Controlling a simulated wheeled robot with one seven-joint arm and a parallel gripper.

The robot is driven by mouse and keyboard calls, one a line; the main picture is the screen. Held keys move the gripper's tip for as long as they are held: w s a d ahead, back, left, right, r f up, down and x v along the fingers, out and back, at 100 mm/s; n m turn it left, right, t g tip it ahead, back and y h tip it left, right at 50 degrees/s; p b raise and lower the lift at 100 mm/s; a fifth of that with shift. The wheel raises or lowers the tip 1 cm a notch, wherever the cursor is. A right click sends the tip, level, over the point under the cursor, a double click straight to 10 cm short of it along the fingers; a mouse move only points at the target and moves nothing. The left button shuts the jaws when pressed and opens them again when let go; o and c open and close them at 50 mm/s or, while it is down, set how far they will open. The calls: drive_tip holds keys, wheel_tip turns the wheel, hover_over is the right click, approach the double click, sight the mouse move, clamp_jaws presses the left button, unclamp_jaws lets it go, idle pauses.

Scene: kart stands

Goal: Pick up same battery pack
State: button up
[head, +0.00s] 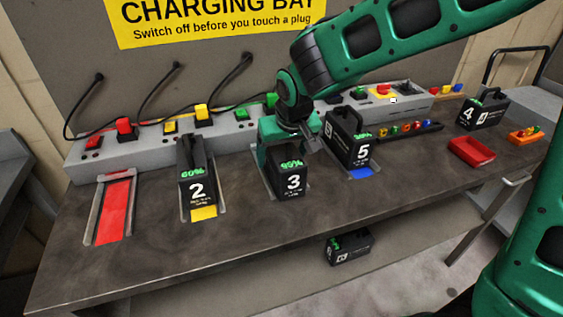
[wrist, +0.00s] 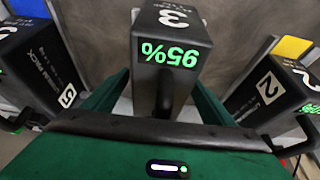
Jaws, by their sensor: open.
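Battery pack 3 (head: 290,185), black with a green percentage display, stands upright in a bay on the bench. In the wrist view its top, reading 95%, and its handle (wrist: 165,95) lie between my gripper's two green fingers (wrist: 162,78). In the head view my gripper (head: 287,142) is open, pointing down at the back of pack 3. I cannot tell if it touches the handle. Pack 2 (head: 196,175), reading 60%, stands to the left. Pack 5 (head: 350,145) stands close on the right. Pack 4 (head: 483,112) is at the far right.
The red-marked bay (head: 116,208) at left is empty. A grey charger strip (head: 150,150) with colored plugs and cables runs along the back. Another pack (head: 348,247) is below the bench top.

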clamp_jaws()
drive_tip(key=shift+w+r, duration=0.1)
drive_tip(key=shift+r, duration=0.15)
